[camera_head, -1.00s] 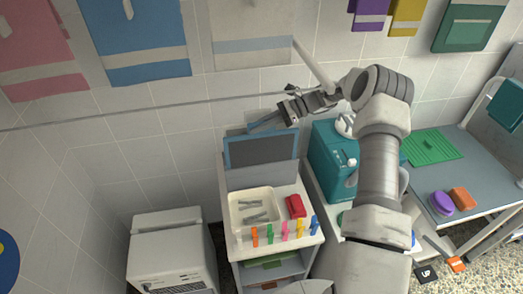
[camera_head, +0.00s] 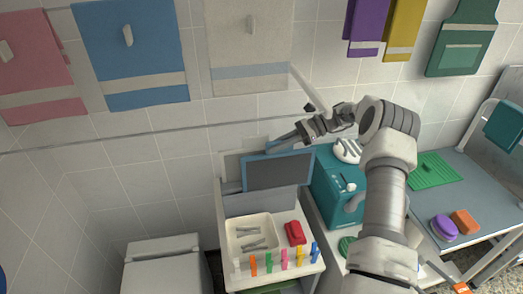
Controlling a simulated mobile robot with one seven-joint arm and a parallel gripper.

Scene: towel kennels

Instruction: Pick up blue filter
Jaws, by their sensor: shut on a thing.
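The blue filter (camera_head: 279,173) is a dark grey panel in a blue frame. It stands tilted above the back of the white cart, its right side higher than its left. My gripper (camera_head: 283,142) is at the filter's top edge, shut on it. The fingertips are small in view, and the exact contact is partly hidden.
A pale housing (camera_head: 231,172) shows behind the filter's left side. Below are a cream tray (camera_head: 233,245) with metal tools, a red object (camera_head: 295,233) and several coloured clips. A teal machine (camera_head: 326,188) stands close on the right. Towels hang on the wall above.

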